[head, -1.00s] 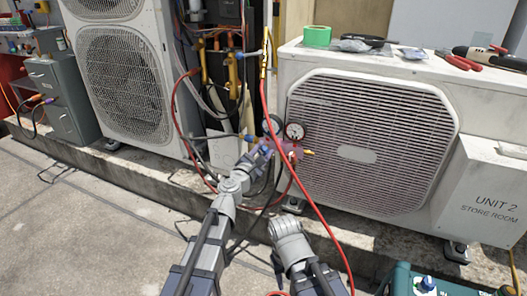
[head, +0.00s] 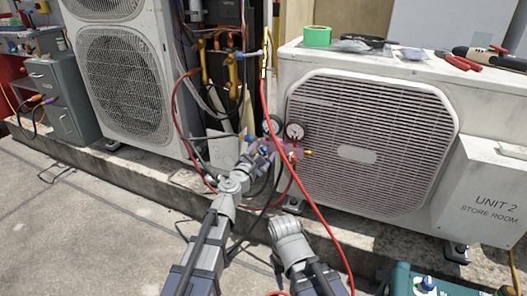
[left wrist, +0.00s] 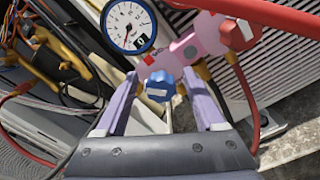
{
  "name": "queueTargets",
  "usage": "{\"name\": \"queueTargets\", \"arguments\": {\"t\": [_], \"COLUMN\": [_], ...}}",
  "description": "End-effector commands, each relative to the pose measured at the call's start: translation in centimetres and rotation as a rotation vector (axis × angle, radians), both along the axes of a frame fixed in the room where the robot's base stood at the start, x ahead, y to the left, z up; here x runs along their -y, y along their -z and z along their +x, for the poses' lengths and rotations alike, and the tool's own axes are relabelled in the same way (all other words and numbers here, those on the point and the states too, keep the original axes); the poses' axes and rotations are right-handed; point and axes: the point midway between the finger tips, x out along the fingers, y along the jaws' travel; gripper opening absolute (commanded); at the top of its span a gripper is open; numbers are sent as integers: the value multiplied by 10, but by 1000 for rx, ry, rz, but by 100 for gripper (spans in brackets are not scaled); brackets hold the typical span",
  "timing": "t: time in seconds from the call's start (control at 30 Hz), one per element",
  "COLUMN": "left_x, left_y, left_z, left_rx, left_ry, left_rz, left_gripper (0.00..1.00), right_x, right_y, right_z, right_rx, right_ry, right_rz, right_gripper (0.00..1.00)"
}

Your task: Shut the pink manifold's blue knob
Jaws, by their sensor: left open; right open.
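The pink manifold (head: 293,151) hangs in front of the right condenser's grille. It also shows at the top of the left wrist view (left wrist: 203,36), with a red knob (left wrist: 239,33) at its right end. The blue knob (left wrist: 160,87) has a white mark across its face. My left gripper (head: 265,148) is at the manifold's left end. In the left wrist view its two purple fingers (left wrist: 163,92) are open, one on each side of the blue knob, with gaps visible. My right arm is at the lower middle; its gripper does not show.
Two gauges sit above the manifold; one is the white-faced gauge (head: 294,131). A red hose (head: 309,205) runs down past it. The condenser (head: 370,150) stands close behind. Pipes and cables (head: 215,90) crowd the left. A teal case (head: 402,282) is at the lower right.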

Motion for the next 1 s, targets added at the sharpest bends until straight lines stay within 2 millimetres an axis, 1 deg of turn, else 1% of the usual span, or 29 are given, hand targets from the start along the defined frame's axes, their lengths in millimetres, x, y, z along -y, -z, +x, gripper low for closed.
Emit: {"name": "queueTargets", "arguments": {"t": [0.17,0.4,0.53,0.63,0.9,1.0], "left_x": [-7,-21,-28,-30,-30,-29], "left_y": [0,0,0,0,0,-4], "left_z": [-16,-53,-68,-72,-70,-69], "left_rx": [0,1,0,1,1,22], "left_ry": [-1,-1,-2,-1,1,14], "left_rz": [0,0,0,0,4,60], "left_gripper": [71,71,71,71,71,71], "right_x": [0,0,0,0,0,0], "right_y": [0,0,0,0,0,-4], "right_z": [0,0,0,0,0,0], "right_rx": [0,0,0,0,0,0], "right_ry": [0,0,0,0,0,0], "right_rz": [0,0,0,0,0,0], "right_gripper": [50,50,50,50,50,50]}}
